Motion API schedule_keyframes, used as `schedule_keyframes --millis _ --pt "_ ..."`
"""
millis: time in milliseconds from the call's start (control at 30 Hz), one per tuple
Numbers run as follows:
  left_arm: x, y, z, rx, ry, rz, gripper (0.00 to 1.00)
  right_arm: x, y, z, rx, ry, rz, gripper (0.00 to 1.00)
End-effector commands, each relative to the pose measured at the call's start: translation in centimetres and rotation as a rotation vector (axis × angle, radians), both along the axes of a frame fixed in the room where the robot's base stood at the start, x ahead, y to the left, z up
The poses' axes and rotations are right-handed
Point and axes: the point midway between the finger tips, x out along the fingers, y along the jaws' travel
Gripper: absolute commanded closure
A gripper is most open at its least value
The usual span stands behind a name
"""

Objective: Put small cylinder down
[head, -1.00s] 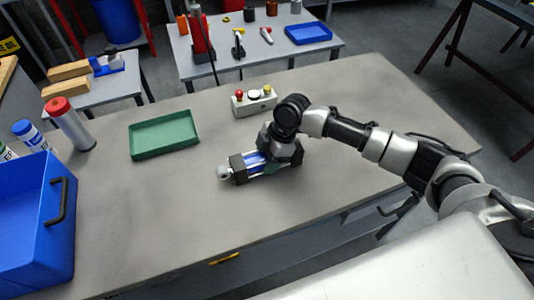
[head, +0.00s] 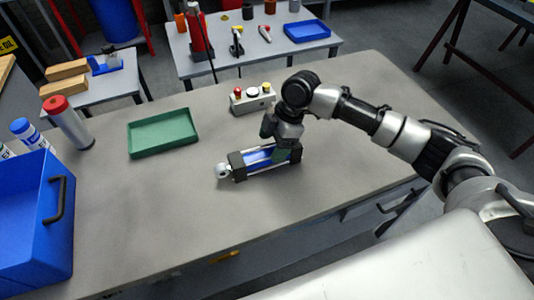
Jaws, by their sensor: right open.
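The small cylinder (head: 258,162) lies on its side on the grey workbench (head: 190,210). It has black end blocks, a blue body, silver rods and a round silver eye at its left end. My right gripper (head: 283,153) is open at the right part of the cylinder, with its fingers pointing down around or just behind the body; I cannot tell whether they touch it. The far finger is partly hidden. My left gripper is out of view.
A green tray (head: 163,134) lies left of the cylinder. A control box (head: 253,99) with buttons stands behind it. The bench front is clear.

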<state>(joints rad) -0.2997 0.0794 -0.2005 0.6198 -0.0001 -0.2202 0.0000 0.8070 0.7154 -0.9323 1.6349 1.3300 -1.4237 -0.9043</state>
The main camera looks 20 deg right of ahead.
Motion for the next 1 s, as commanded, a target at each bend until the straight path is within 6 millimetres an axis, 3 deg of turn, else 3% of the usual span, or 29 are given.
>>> schedule_keyframes --millis 200,400,1000 --pt "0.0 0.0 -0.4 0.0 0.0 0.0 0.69 0.1 -1.7 4.1 -0.001 -0.004 0.001 0.27" --pt "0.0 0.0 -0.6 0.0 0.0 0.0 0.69 0.1 -2.5 6.0 0.0 0.0 0.0 0.27" --pt "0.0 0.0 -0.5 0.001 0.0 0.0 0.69 0.1 -2.6 6.3 0.0 0.001 0.0 0.27"
